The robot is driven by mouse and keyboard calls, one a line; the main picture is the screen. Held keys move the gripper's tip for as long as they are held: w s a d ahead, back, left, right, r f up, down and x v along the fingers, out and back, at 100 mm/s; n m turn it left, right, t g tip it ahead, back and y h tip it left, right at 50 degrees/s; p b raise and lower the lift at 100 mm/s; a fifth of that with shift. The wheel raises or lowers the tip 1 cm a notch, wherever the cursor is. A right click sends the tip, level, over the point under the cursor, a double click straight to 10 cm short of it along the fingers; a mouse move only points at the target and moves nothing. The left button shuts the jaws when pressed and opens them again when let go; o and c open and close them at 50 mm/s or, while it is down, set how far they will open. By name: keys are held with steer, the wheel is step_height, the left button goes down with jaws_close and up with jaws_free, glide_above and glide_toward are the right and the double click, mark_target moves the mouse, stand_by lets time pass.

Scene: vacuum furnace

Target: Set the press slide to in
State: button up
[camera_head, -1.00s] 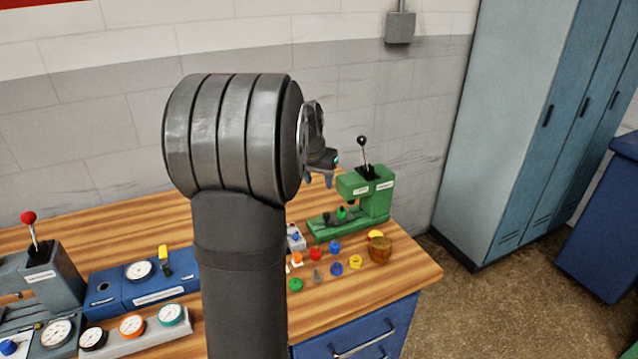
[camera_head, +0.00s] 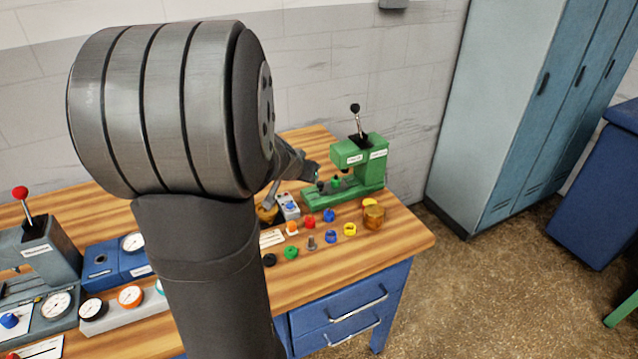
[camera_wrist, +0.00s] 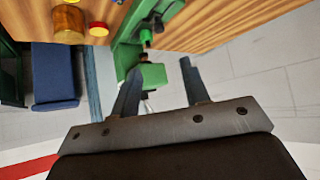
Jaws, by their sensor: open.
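The green press (camera_head: 368,158) stands at the back right of the bench, with a black-knobbed lever (camera_head: 356,118) on top. A small green knob (camera_head: 336,182) shows low on its left side, over the base; I cannot tell the slide's position. In the wrist view, the press's green head (camera_wrist: 153,75) and green knob (camera_wrist: 146,36) appear between and beyond the fingers. My gripper (camera_head: 294,182) is open and empty, left of the press in the head view, partly hidden by my arm. Its two spread fingers also show in the wrist view (camera_wrist: 162,88).
Several small coloured parts lie in front of the press, with an amber pot (camera_head: 373,217) at their right. A grey box with a blue knob (camera_head: 289,206) sits left of the press. A grey press with a red-knobbed lever (camera_head: 30,210) and gauges stand at left.

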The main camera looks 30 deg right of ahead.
mark_target(320, 183)
steer(key=x, duration=1.7)
steer(key=shift+d, duration=0.1)
steer(key=shift+c, duration=0.2)
jaws_close()
steer(key=shift+d, duration=0.1)
